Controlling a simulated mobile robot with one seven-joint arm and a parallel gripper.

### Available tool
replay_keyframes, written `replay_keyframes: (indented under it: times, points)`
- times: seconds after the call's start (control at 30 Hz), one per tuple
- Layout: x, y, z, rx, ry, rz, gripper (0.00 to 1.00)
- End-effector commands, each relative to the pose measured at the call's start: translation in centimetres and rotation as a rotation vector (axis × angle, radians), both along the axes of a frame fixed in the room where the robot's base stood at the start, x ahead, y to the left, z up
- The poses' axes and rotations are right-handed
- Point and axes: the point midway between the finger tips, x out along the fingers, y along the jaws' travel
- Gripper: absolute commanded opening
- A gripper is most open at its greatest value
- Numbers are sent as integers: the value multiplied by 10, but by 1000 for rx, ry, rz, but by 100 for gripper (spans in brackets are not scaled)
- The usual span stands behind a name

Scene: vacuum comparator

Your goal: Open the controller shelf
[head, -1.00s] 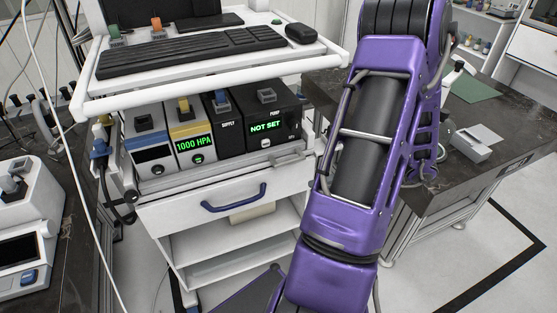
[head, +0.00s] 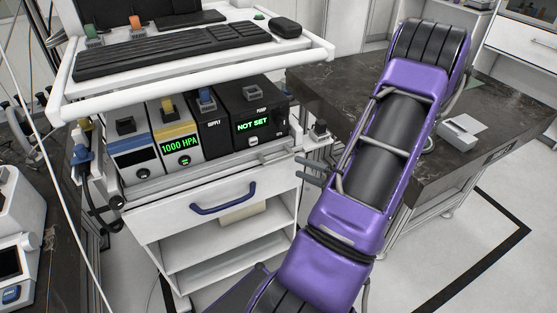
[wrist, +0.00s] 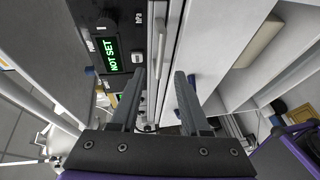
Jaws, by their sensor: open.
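The controller shelf (head: 210,170) is a pale slide-out shelf under the keyboard, carrying several control boxes. Its light grey bar handle (head: 279,152) is at the front right and appears closed in. In the wrist view the handle (wrist: 161,45) runs between the lines of my two fingers. My gripper (head: 303,169) is open and empty, just right of the handle; it also shows in the wrist view (wrist: 160,78). No contact with the handle shows.
A white drawer (head: 150,222) with a blue handle (head: 223,200) lies directly below the shelf, with open shelves beneath. The keyboard tray's white rail (head: 190,90) overhangs above. A dark-topped bench (head: 335,85) stands right of the cart behind my arm. Hoses hang at the cart's left.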

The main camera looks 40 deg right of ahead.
Motion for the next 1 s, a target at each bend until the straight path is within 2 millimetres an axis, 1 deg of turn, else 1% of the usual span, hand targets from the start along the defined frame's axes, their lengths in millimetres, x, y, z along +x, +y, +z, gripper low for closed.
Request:
replay_keyframes:
  times: [0.03,0.2,0.3,0.43,0.6,0.87,0.97,1.0]
  points:
    - [13,3,-3,0,0,5,46]
    - [48,5,-10,-1,1,5,46]
    - [65,7,-13,0,1,4,46]
    - [81,8,-15,-2,0,2,46]
    - [90,9,-17,-1,2,2,46]
    - [91,8,-17,-1,1,1,46]
    - [91,8,-17,-1,1,1,30]
    - [91,8,-17,-1,1,1,23]
